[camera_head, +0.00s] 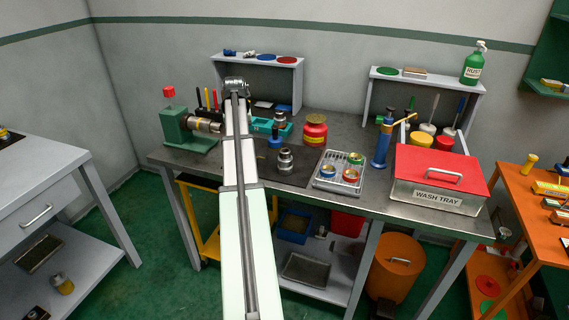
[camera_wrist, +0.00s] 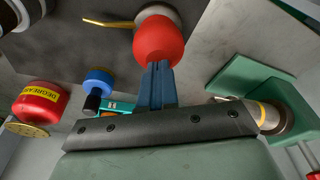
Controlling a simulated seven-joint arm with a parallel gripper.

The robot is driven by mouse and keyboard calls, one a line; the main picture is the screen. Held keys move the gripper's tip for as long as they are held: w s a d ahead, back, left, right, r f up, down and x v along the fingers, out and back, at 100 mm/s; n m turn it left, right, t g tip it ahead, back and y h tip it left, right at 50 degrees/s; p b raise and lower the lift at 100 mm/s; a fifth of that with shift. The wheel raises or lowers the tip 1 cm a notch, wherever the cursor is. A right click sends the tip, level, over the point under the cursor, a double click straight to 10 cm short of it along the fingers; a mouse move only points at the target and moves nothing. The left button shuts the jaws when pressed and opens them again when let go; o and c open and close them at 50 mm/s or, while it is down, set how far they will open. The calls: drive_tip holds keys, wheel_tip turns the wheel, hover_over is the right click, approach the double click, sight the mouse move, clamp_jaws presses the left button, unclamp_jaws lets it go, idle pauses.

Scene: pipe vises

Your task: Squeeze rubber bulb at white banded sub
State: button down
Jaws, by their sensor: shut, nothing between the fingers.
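The red rubber bulb (camera_wrist: 157,42) shows in the wrist view, in front of a pale round base with a yellow spout (camera_wrist: 108,22). My gripper (camera_wrist: 158,68) is shut and empty, its blue-grey fingertips at the bulb's near edge. I cannot tell whether they touch it. In the head view my arm hides the bulb; only a bit of yellow shows beside it. A silver stepped sub (camera_head: 285,160) stands upright on the dark mat, right of my arm. A banded cylinder (camera_wrist: 27,12) is cut off at the wrist view's top left. I cannot make out a white band for sure.
A green vise (camera_head: 175,127) holding a pipe stands left of my arm. A red degreaser jar (camera_wrist: 40,103) and a blue-and-black item (camera_wrist: 98,82) stand nearby. A grey tray (camera_head: 323,181) with small tins and a red-lidded wash tray (camera_head: 408,195) lie to the right.

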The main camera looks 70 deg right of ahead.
drive_tip(key=shift+x, duration=0.8)
drive_tip(key=shift+s+a+r, duration=0.1)
drive_tip(key=shift+a+r, duration=0.05)
drive_tip(key=shift+v, duration=1.05)
drive_tip(key=shift+r, duration=0.1)
drive_tip(key=v, duration=0.4)
drive_tip(key=d+v, duration=0.1)
drive_tip(key=shift+w+d+r, duration=0.15)
drive_tip(key=shift+w+r, duration=0.25)
drive_tip(key=shift+r, duration=0.1)
idle(0.4)
